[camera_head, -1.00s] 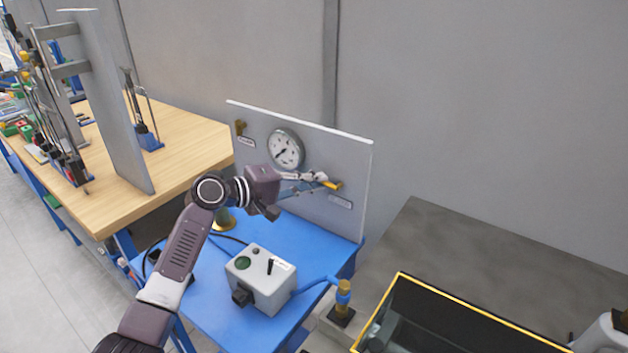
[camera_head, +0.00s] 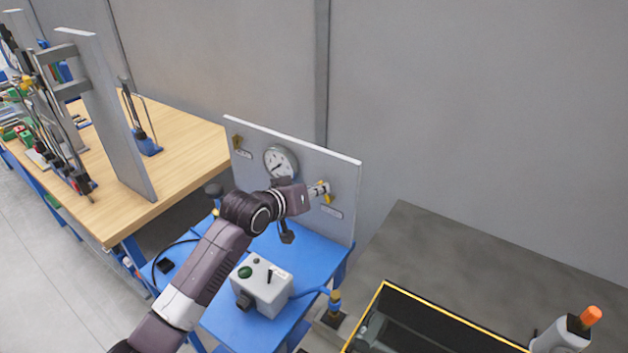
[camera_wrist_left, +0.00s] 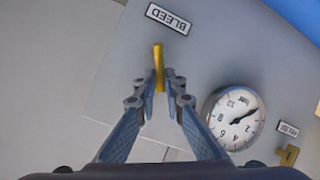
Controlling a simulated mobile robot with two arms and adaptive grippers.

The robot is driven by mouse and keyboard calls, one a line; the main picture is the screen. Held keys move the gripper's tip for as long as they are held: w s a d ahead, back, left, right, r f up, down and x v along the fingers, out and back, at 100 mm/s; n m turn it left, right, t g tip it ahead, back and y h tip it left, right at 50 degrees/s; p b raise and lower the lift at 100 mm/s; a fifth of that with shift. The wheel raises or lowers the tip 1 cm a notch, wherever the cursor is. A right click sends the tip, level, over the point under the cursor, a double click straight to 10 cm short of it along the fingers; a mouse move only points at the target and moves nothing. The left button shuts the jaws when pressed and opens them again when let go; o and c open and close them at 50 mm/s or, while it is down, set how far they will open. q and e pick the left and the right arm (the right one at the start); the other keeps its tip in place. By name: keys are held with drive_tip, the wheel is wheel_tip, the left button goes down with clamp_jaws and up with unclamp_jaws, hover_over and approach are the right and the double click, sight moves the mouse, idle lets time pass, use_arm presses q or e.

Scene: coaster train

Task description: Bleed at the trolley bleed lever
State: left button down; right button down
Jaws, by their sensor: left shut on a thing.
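The yellow bleed lever (camera_head: 327,194) is on the upright grey panel (camera_head: 300,213), right of the round gauge (camera_head: 281,162). The BLEED label (camera_head: 332,212) is just below it. In the wrist view the lever (camera_wrist_left: 158,66) points toward the BLEED label (camera_wrist_left: 169,19). My left gripper (camera_head: 322,190) is shut on the lever, one fingertip on each side of it in the wrist view. The gauge also shows in the wrist view (camera_wrist_left: 235,117), its dark needle readable against the white dial. The fingers partly hide the lever's pivot end. My right gripper is out of view.
The panel stands on a blue trolley (camera_head: 215,318) with a grey control box (camera_head: 262,287) in front. A second yellow valve (camera_head: 237,142) is at the panel's upper left. A wooden bench (camera_head: 185,160) is left. A yellow-edged dark case (camera_head: 440,318) is front right.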

use_arm(q)
drive_tip(key=shift+s+d+r+m+t+y+p, duration=0.1)
drive_tip(key=shift+s+d+m+t+y+p, duration=0.35)
drive_tip(key=shift+m, duration=0.35)
drive_tip(key=shift+s+d+m+t+y+p, duration=0.2)
drive_tip(key=shift+d+m+t+y+p, duration=0.15)
drive_tip(key=shift+d+m+y+p, duration=0.35)
drive_tip(key=shift+a, duration=0.2)
drive_tip(key=c, duration=2)
unclamp_jaws()
drive_tip(key=v, duration=1.2)
drive_tip(key=shift+s+a, duration=0.1)
